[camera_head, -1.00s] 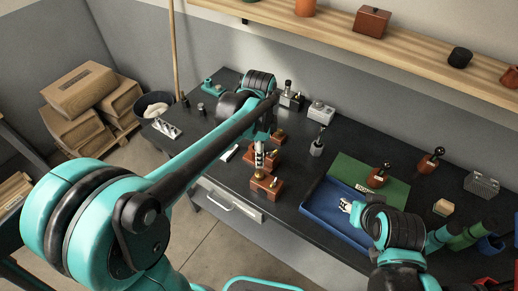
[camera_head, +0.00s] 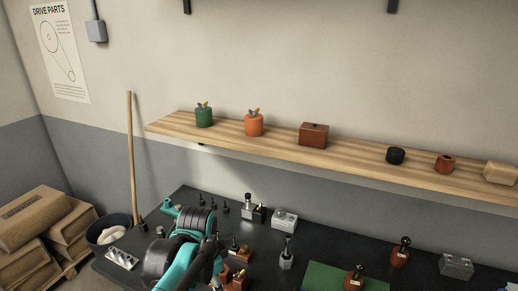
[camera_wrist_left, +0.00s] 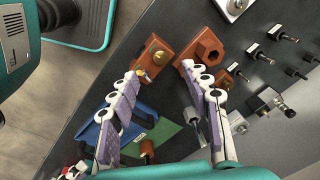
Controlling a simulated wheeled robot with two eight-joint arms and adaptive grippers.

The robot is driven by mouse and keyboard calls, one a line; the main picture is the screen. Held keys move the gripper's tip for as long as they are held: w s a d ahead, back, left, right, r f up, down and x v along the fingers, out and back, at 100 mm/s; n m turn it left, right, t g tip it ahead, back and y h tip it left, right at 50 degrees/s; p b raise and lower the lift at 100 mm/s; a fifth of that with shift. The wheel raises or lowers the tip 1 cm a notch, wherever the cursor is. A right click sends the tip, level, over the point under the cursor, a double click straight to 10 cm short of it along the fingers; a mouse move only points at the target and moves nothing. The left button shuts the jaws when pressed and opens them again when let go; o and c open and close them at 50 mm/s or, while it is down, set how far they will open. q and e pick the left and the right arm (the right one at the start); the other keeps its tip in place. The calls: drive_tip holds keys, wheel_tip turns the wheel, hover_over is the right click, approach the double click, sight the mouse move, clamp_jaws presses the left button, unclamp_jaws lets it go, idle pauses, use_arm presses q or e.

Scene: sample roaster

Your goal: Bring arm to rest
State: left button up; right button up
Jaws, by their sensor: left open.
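My left arm (camera_head: 192,252) rises from the bottom edge in the head view, over the dark workbench (camera_head: 320,248); its fingers are not clear there. In the left wrist view my left gripper (camera_wrist_left: 163,72) is open, its two white and purple fingers apart with nothing between them. Beyond the fingertips are two red-brown blocks, one with a brass bolt (camera_wrist_left: 158,54) and one with a hexagonal top (camera_wrist_left: 209,46). A small white and dark part at the lower left of that view may be my right gripper, but I cannot tell its state.
A wooden shelf (camera_head: 250,145) with pots and a brown box (camera_head: 313,134) runs above the bench. A blue tray (camera_wrist_left: 98,112) and a green mat (camera_head: 325,277) lie on the bench. Small metal parts stand near the arm. Cardboard boxes (camera_head: 35,218) and a bucket are at left.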

use_arm(q)
drive_tip(key=s+a+f+n+t, duration=0.1)
drive_tip(key=s+a+n+t, duration=0.1)
drive_tip(key=s+n, duration=0.3)
drive_tip(key=s+a+f+n+t+b, duration=0.1)
drive_tip(key=s+a+f+n+t, duration=0.1)
drive_tip(key=s+n, duration=0.3)
drive_tip(key=shift+a+f+n+t, duration=0.25)
drive_tip(key=shift+a+n+t, duration=0.45)
drive_tip(key=shift+n+t, duration=0.1)
